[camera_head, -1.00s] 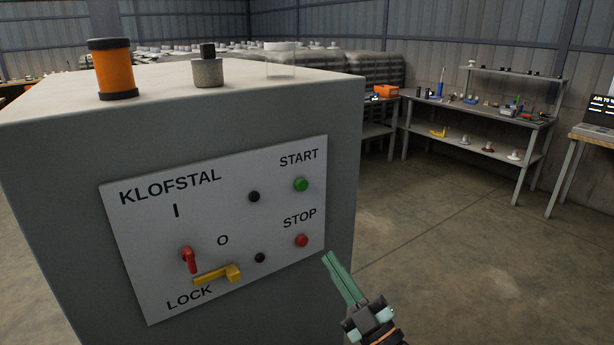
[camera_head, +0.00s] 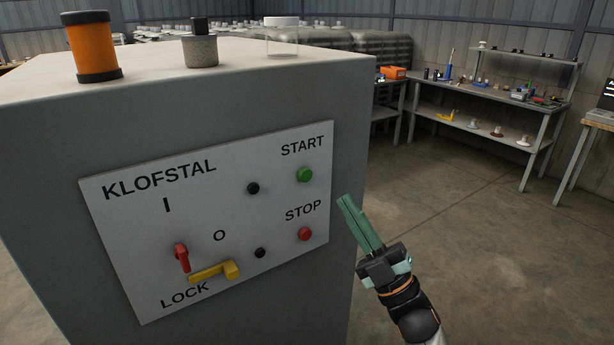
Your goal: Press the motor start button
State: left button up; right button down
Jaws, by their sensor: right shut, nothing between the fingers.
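The green START button (camera_head: 304,174) is on the upper right of the grey control panel (camera_head: 140,240), on the front of a large cabinet (camera_head: 250,100). The red STOP button (camera_head: 305,233) is below it. My right gripper (camera_head: 345,201) is shut and empty, its green fingers pointing up and left. In the picture its tips are just right of the panel, below and right of the START button, and not over it. I cannot tell their depth from the panel. My left gripper is not in view.
The panel also carries a red switch (camera_head: 181,257), a yellow lock lever (camera_head: 215,271) and two dark lamps or buttons. An orange cylinder (camera_head: 91,46), a grey knobbed cylinder (camera_head: 201,50) and a clear jar (camera_head: 281,37) stand on the cabinet. Floor right of it is open, before a workbench (camera_head: 490,104).

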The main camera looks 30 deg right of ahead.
jog(key=b, duration=0.2)
send_near(307, 170)
jog(key=w+r, duration=0.1)
jog(key=r, duration=0.2)
jog(key=w+a+r, duration=0.1)
jog(key=shift+w+r, duration=0.3)
jog(key=shift+r, duration=0.05)
dwell(1.4)
jog(key=shift+w, duration=0.1)
jog(key=shift+w+a, duration=0.1)
jog(key=shift+w, duration=0.25)
jog(key=shift+w, duration=0.5)
dwell(0.7)
jog(key=shift+s, duration=0.95)
